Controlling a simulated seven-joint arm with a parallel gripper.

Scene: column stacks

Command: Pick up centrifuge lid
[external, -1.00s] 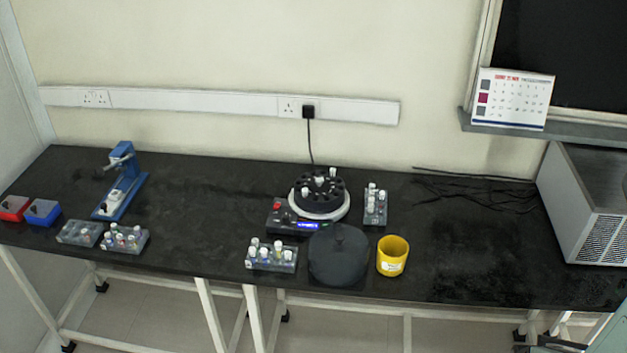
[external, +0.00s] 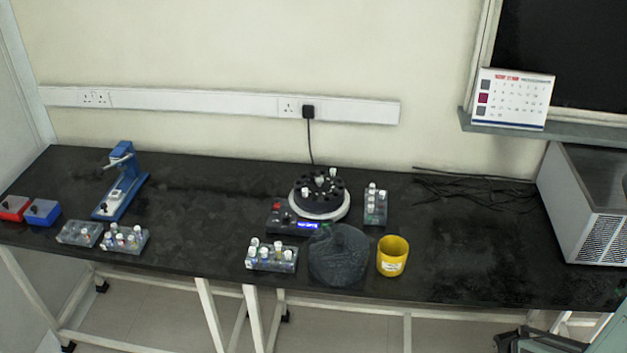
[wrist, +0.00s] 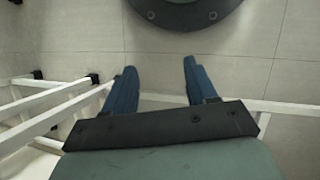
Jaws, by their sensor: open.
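The centrifuge lid (external: 338,262), a dark round cover with a small knob on top, lies on the black bench near its front edge. It sits in front of the centrifuge (external: 318,195), whose black rotor is uncovered and holds a few white-capped tubes. My gripper (wrist: 160,66) is open and empty in the wrist view, its two blue fingers apart over the tiled floor. The lid does not show in the wrist view. In the external view only part of my arm shows at the bottom right corner, far from the lid.
A yellow cup (external: 392,256) stands close to the lid's right. A tube rack (external: 271,257) is close to its left, and another rack (external: 375,207) is beside the centrifuge. A grey box-shaped device (external: 590,205) stands at the right end. Bench right of the cup is clear.

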